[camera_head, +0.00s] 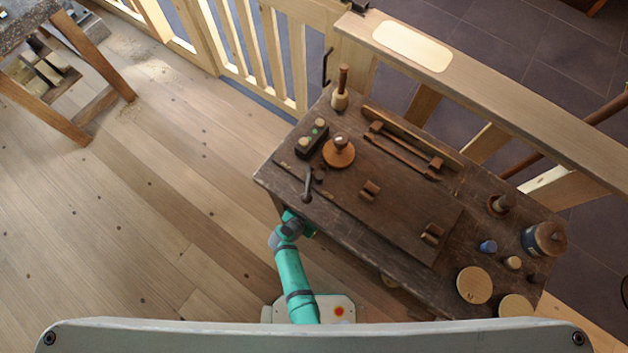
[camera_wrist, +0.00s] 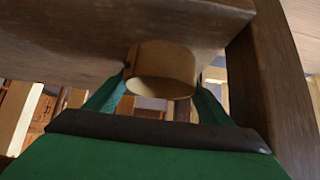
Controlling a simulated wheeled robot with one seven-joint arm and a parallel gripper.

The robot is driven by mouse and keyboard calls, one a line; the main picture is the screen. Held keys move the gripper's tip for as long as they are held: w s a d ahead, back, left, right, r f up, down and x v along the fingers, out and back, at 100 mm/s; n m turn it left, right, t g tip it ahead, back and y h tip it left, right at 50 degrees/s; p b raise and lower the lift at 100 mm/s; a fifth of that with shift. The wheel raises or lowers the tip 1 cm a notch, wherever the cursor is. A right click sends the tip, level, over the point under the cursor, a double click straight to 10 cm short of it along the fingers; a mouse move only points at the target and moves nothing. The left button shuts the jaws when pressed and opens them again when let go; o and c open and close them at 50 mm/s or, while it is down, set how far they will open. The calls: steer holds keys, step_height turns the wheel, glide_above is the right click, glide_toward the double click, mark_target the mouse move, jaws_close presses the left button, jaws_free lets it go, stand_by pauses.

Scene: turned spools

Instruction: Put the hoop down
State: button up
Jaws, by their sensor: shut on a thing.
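A pale wooden hoop (camera_wrist: 161,62), a short open ring, sits between the two green fingers of my gripper (camera_wrist: 161,85) in the wrist view. My gripper is shut on it. In the wrist view the hoop is close to the bench's broad wooden surface, with a bench leg (camera_wrist: 262,75) to the right; I cannot tell whether it touches. In the head view the end of my arm (camera_head: 292,224) is at the near left edge of the dark workbench (camera_head: 330,202). The fingers and the hoop are hidden or too small to tell there.
The bench top holds a round knobbed wooden piece (camera_head: 339,153), a mallet (camera_head: 340,90), a blue jar (camera_head: 544,240) and pale discs (camera_head: 474,284). Some bare top lies around the middle (camera_head: 385,215). A wooden railing (camera_head: 480,90) runs behind the bench. Floor at left is open.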

steer(key=shift+f, duration=0.85)
steer(key=o, duration=1.1)
steer(key=shift+f, duration=0.1)
steer(key=shift+o, duration=0.2)
